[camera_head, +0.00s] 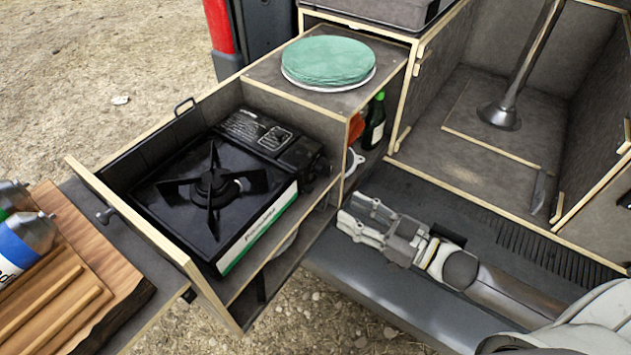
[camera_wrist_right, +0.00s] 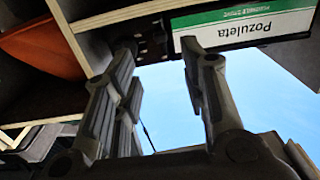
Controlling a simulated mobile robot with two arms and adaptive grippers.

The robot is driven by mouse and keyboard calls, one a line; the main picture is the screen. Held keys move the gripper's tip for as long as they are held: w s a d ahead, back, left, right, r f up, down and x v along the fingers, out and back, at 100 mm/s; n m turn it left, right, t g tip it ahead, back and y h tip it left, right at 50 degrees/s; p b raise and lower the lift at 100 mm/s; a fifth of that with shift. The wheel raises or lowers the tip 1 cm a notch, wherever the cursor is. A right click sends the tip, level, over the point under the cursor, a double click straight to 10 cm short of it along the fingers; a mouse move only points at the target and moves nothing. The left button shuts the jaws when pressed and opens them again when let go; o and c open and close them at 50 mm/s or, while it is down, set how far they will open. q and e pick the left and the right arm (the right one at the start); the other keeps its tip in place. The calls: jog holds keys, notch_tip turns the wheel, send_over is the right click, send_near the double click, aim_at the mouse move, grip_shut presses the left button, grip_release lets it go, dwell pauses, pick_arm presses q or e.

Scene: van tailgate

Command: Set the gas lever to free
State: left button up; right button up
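The black camping stove (camera_head: 215,190) sits in the pulled-out drawer (camera_head: 130,205), with its control panel (camera_head: 265,135) toward the back right. Its white and green side label shows in the right wrist view (camera_wrist_right: 245,22). I cannot clearly make out the gas lever; a small dark part (camera_wrist_right: 128,45) shows near the left fingertip in the wrist view. My right gripper (camera_head: 352,218) is right of the drawer, beside the cabinet and apart from the stove in the head view. Its fingers (camera_wrist_right: 160,50) are spread, with nothing held between them. My left gripper is not in view.
Green plates (camera_head: 328,61) lie on the cabinet top right behind the drawer. A dark bottle (camera_head: 374,120) and an orange item (camera_head: 356,127) stand in the cabinet opening. A wooden board (camera_head: 70,280) with canisters (camera_head: 25,240) is at the left. The van bumper (camera_head: 345,275) lies below my right arm.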

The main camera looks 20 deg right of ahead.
aim_at(312, 191)
jog(key=x, duration=1)
jog(key=shift+w+a+p, duration=0.15)
jog(key=shift+a+p, duration=0.05)
jog(key=shift+p, duration=0.15)
grip_shut()
